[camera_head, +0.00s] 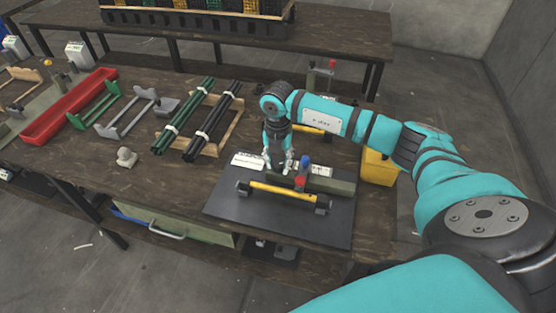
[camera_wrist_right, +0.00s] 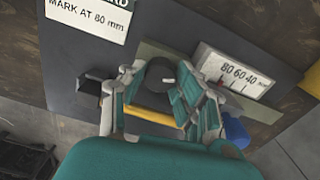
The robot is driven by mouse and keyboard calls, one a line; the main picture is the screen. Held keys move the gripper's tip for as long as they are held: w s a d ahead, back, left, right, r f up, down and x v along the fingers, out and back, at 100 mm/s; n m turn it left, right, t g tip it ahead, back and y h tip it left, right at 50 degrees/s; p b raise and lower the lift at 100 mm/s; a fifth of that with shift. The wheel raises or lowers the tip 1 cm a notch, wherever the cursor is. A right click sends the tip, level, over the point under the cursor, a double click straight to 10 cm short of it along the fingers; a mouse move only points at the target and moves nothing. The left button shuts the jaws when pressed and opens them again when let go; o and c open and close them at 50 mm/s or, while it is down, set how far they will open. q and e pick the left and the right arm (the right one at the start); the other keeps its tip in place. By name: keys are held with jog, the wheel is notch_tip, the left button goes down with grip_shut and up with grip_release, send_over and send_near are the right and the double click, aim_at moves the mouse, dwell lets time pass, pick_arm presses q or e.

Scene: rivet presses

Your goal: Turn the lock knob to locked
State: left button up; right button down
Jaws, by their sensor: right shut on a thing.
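The lock knob, a dark round knob (camera_wrist_right: 160,74), shows in the right wrist view between the fingers of my right gripper (camera_wrist_right: 162,88). The gripper is shut on it, and the fingers hide part of its sides. In the head view, my right gripper (camera_head: 279,163) points down at the back of the dark press base plate (camera_head: 240,205), and the knob is hidden there. A yellow bar with dark ends (camera_head: 283,194) lies across the front of the press; it also shows below the knob in the wrist view (camera_wrist_right: 152,115). I cannot read a locked mark. My left gripper is not in view.
A white scale (camera_wrist_right: 235,75) with a red pointer stands beside the knob. Blue and red parts (camera_head: 303,172) rise right of the gripper. Dark and green rod bundles (camera_head: 212,120), a red tray (camera_head: 70,105) and a yellow bin (camera_head: 379,168) share the table.

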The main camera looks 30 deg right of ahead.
aim_at(277, 163)
jog(key=shift+w+m+p, duration=0.1)
jog(key=shift+m+p, duration=0.3)
jog(key=shift+m, duration=1.6)
jog(key=c, duration=0.9)
grip_release()
jog(key=shift+c, duration=0.2)
notch_tip(277, 163, up, 12)
